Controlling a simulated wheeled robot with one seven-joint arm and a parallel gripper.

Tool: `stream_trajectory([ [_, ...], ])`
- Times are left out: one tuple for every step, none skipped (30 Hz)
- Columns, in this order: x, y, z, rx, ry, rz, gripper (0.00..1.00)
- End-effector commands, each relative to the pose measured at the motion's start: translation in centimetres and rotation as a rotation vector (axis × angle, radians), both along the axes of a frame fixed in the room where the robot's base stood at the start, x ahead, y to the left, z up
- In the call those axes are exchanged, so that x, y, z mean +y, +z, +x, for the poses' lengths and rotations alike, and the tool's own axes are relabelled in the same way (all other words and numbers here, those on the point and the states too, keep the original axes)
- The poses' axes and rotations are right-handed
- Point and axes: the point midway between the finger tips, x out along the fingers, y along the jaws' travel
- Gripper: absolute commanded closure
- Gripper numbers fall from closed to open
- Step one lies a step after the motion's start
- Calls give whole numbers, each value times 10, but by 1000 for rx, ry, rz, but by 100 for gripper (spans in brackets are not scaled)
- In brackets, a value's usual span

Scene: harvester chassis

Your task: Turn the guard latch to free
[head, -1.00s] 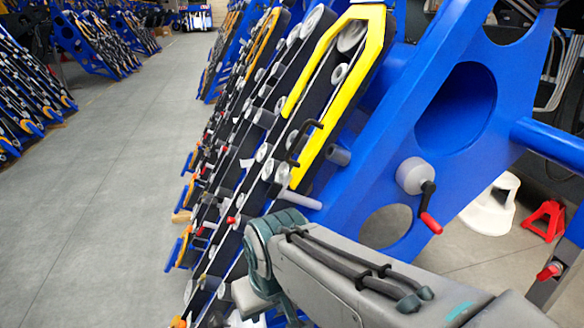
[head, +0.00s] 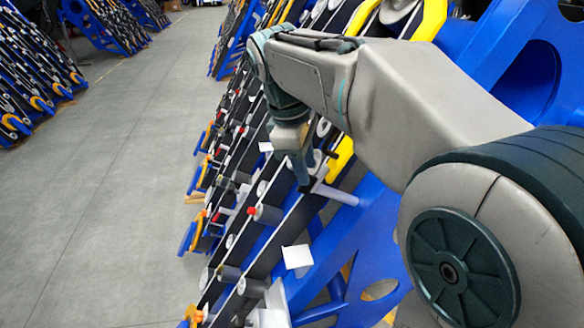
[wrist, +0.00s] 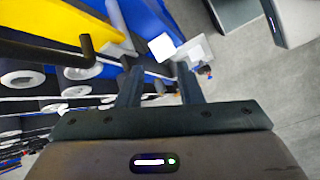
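The yellow guard (head: 340,158) runs up the blue chassis, largely hidden behind my arm in the head view. In the wrist view the guard (wrist: 75,35) crosses the upper left, with a black bar handle (wrist: 60,52) in front of it. A pale grey rod (head: 335,194) sticks out by the guard's lower end; a similar pale rod (wrist: 118,22) shows at the top of the wrist view. I cannot tell for sure which part is the latch. My gripper (wrist: 160,84) is open and empty, its fingers pointing down near the guard's lower end (head: 304,180).
The slanted chassis (head: 365,235) carries many rollers and pegs, with a red-tipped peg (head: 265,214) left of my gripper. A white square plate (head: 297,258) stands out below. The grey floor (head: 120,200) is open at the left.

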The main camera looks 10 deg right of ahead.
Motion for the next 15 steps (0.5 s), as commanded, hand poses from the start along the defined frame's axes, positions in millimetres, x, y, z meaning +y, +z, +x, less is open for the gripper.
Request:
stream_trajectory([
  [7,7,15,33,80,-30,67],
  [10,12,22,53,127,-49,67],
  [14,18,30,81,184,-69,67],
  [16,23,35,99,223,-85,67],
  [19,26,40,118,259,-98,67],
  [22,31,46,140,304,-113,67],
  [24,34,50,155,332,-124,67],
  [26,37,53,170,358,-133,67],
  [29,40,56,186,387,-142,67],
  [30,42,58,196,405,-148,67],
  [31,43,60,205,420,-153,67],
  [33,45,62,216,438,-159,67],
  [34,46,63,220,447,-161,67],
  [34,46,63,225,454,-163,67],
  [34,45,64,229,461,-166,67],
])
